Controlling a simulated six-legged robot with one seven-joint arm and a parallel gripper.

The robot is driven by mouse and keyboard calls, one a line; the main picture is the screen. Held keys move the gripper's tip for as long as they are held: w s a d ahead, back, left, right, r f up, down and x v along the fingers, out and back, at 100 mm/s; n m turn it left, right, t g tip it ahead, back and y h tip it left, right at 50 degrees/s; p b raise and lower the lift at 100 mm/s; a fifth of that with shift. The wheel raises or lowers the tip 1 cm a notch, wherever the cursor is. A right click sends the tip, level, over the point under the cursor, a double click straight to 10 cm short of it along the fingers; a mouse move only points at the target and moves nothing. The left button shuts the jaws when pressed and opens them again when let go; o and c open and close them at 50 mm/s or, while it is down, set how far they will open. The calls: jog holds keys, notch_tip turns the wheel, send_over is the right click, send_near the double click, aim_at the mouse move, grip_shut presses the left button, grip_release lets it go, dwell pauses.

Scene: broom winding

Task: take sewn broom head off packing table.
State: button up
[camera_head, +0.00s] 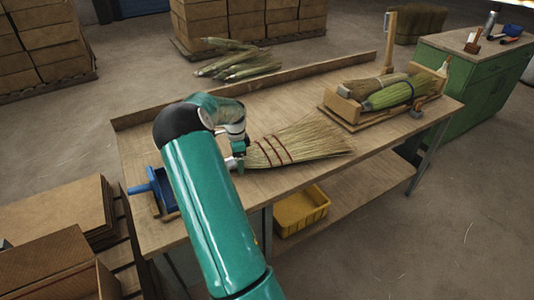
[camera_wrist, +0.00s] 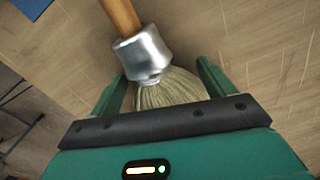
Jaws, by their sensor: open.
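The sewn broom head (camera_head: 305,142), pale straw with dark red stitching, lies flat on the packing table (camera_head: 262,186), its fan spreading right. My gripper (camera_head: 240,152) is at its narrow left end, partly hidden by my arm. In the wrist view, my gripper (camera_wrist: 162,84) is open, one finger on each side of the broom's neck. The silver collar (camera_wrist: 143,55) and a short wooden handle (camera_wrist: 120,15) show beyond the fingers. The bristles (camera_wrist: 168,92) run under the palm. Contact with the fingers cannot be told.
A wooden tray (camera_head: 345,111) with other brooms stands at the table's right. A blue tool (camera_head: 155,188) is at the left end. A raised ledge (camera_head: 290,79) runs along the back. A yellow bin (camera_head: 300,212) sits on the lower shelf. A green cabinet (camera_head: 490,85) stands right.

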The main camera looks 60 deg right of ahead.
jog(key=c, duration=1.5)
jog(key=shift+r, duration=0.15)
